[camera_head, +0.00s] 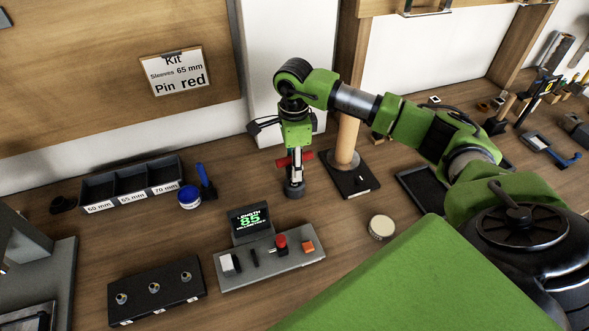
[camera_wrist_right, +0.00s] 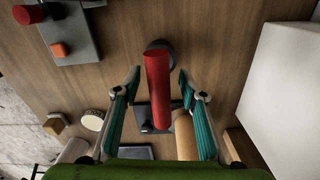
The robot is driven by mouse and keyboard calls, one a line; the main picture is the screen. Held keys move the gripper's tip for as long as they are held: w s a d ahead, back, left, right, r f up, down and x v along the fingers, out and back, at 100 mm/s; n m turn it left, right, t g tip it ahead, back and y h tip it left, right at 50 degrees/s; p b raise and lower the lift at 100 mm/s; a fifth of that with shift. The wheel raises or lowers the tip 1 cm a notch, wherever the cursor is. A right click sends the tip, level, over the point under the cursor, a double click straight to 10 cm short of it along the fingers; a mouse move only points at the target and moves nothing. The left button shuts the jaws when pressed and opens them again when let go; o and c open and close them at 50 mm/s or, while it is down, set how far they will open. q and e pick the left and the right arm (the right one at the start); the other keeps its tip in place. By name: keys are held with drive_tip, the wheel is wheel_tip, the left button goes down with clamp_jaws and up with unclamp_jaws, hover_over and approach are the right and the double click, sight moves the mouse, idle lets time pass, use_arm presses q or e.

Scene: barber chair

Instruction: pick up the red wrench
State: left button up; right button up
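The red wrench (camera_wrist_right: 158,88) shows as a red, round bar in the right wrist view, lying lengthwise between the fingers of my right gripper (camera_wrist_right: 159,78). The teal fingers are open, with a gap on each side of the bar. In the head view parts of the red wrench (camera_head: 283,161) stick out on both sides of my right gripper (camera_head: 294,166), which points down above the bench. A dark round base (camera_head: 294,188) stands below it. The rest of the wrench is hidden by the gripper. My left gripper is not in view.
A wooden post on a black plate (camera_head: 362,184) stands close to the right. A control box (camera_head: 270,262) with a display and red button is in front. A round tin (camera_head: 381,227), blue jar (camera_head: 189,197) and sleeve bin (camera_head: 132,184) stand on the bench.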

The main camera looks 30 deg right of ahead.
clamp_jaws()
drive_tip(key=shift+r, duration=0.1)
